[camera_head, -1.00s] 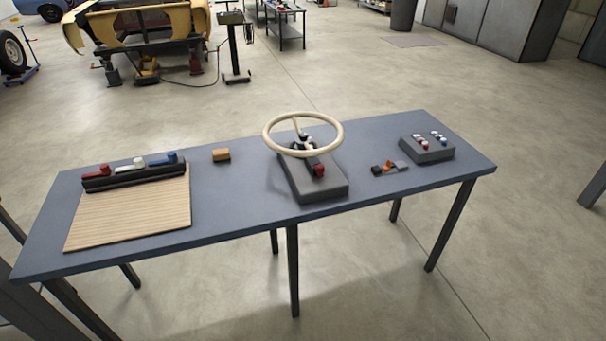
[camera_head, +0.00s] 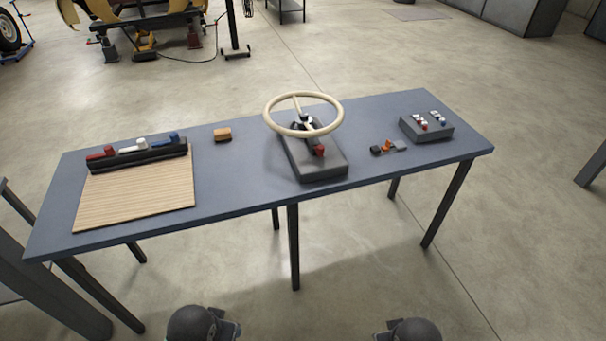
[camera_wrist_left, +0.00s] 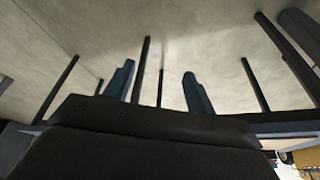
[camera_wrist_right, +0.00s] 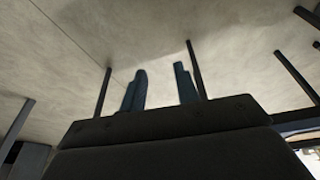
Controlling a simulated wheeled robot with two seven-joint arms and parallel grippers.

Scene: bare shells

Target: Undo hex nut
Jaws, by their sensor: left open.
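A cream steering wheel (camera_head: 339,122) stands on a grey block-shaped base (camera_head: 318,170) at the middle of the blue-grey table. Dark and light parts sit at its hub (camera_head: 307,122), with a red part (camera_head: 319,150) in front. The hex nut is too small to make out. My left gripper (camera_wrist_left: 158,80) is open and empty in the left wrist view, with table legs and floor beyond. My right gripper (camera_wrist_right: 160,82) is also apart-fingered and empty in the right wrist view. Both are away from the wheel. Rounded parts of my arms show at the head view's bottom edge.
On the table (camera_head: 235,190) are a wooden board (camera_head: 135,195), a black rack (camera_head: 135,157) with red, white and blue pieces, an orange-brown block (camera_head: 222,134), small orange and dark pieces (camera_head: 387,146), and a grey box (camera_head: 428,130) with several knobs.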

